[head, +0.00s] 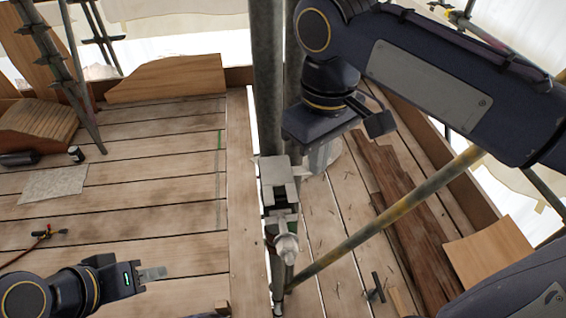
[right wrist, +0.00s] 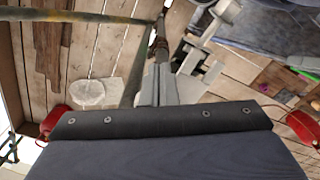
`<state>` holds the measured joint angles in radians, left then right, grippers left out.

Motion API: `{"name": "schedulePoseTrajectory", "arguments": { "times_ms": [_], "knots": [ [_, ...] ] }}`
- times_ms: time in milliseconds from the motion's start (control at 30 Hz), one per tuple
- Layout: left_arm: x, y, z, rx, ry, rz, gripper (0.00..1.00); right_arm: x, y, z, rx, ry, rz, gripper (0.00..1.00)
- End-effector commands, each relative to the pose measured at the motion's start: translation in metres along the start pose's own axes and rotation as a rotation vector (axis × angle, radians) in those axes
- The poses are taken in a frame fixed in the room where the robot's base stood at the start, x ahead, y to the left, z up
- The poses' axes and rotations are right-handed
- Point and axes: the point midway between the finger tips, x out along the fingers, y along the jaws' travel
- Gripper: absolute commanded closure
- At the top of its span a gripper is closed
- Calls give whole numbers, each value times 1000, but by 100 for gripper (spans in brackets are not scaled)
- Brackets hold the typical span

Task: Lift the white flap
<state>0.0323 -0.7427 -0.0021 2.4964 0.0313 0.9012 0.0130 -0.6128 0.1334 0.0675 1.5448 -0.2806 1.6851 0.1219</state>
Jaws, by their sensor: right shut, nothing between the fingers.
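No piece is clearly marked out as the white flap. The likeliest is the pale grey-white plate (head: 274,168) on top of a metal fitting on the upright pole, with a dark recess below it. A pale angular piece (right wrist: 203,74) beside my fingers in the right wrist view may be part of that fitting. My right gripper (right wrist: 160,78) is shut and empty, close beside this piece; I cannot tell if they touch. In the head view my right wrist hides most of its fingers. My left gripper (head: 152,273) is low at the left, apart from the fitting; its finger gap is unclear.
A thick upright pole (head: 268,70) and a slanted pole (head: 385,218) meet below the fitting. A dark brown plank (head: 400,200) and a square board (head: 487,252) lie at the right.

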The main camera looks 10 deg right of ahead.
Motion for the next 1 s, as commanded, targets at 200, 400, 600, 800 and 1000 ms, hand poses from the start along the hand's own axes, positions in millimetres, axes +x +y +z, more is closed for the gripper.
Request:
{"name": "schedulePoseTrajectory", "arguments": {
  "times_ms": [200,400,600,800,1000],
  "knots": [
    [0,0,0,0,0,0,64,0,0,0,0,0,0,100],
    [0,0,0,0,0,0,64,1,0,0,0,0,0,100],
    [3,-2,2,0,0,0,64,6,0,0,0,-1,0,100],
    [6,-3,3,0,0,0,64,12,0,0,0,-1,0,100],
    [10,-4,5,0,0,0,64,18,0,0,0,0,0,100]
  ]
}}
